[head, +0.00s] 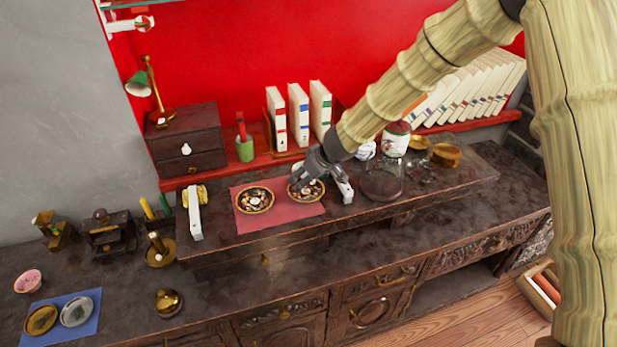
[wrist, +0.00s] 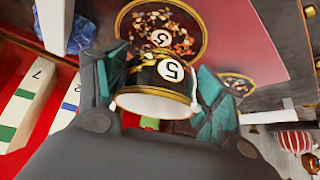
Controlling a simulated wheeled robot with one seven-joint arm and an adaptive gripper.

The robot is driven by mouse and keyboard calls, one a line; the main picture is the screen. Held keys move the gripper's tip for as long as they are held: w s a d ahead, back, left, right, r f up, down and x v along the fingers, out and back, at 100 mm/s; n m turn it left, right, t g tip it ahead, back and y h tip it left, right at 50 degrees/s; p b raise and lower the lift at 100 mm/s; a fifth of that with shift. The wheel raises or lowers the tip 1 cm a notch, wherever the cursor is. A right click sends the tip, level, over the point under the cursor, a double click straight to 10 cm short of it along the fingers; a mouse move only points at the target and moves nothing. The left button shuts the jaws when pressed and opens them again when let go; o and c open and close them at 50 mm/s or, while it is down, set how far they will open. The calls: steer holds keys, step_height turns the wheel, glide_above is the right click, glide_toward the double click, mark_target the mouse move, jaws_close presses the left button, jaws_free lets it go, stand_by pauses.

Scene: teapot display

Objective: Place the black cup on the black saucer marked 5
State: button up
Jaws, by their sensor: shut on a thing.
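The black cup (wrist: 155,85) has a white 5 patch, a gold rim and a floral pattern. My gripper (wrist: 161,80) is shut on it in the wrist view, one teal finger on each side. The black saucer marked 5 (wrist: 155,18) lies just beyond the cup, partly hidden by it. I cannot tell whether the cup touches the saucer. In the head view my gripper (head: 315,168) is over the right-hand saucer (head: 313,197) on the red mat (head: 283,217). The cup is not clear there.
A second patterned saucer (head: 254,200) lies left on the mat, and white stands (head: 194,212) flank the mat. A clear glass vessel (head: 381,183) stands close right of my gripper. White books (head: 299,115) stand on the red shelf behind. The cabinet's front top is mostly clear.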

mark_target(309, 193)
steer(key=shift+w+d, duration=0.1)
steer(key=shift+w, duration=0.35)
steer(key=shift+f+p, duration=0.6)
steer(key=shift+f, duration=1.1)
steer(key=shift+s+f, duration=0.1)
steer(key=shift+s+d+f+b, duration=0.1)
steer(key=shift+s+f+b, duration=0.15)
steer(key=shift+f+b, duration=0.5)
steer(key=o, duration=0.9)
steer(key=shift+r, duration=0.15)
steer(key=shift+o, duration=0.8)
steer(key=shift+w, duration=0.15)
steer(key=shift+r, duration=0.1)
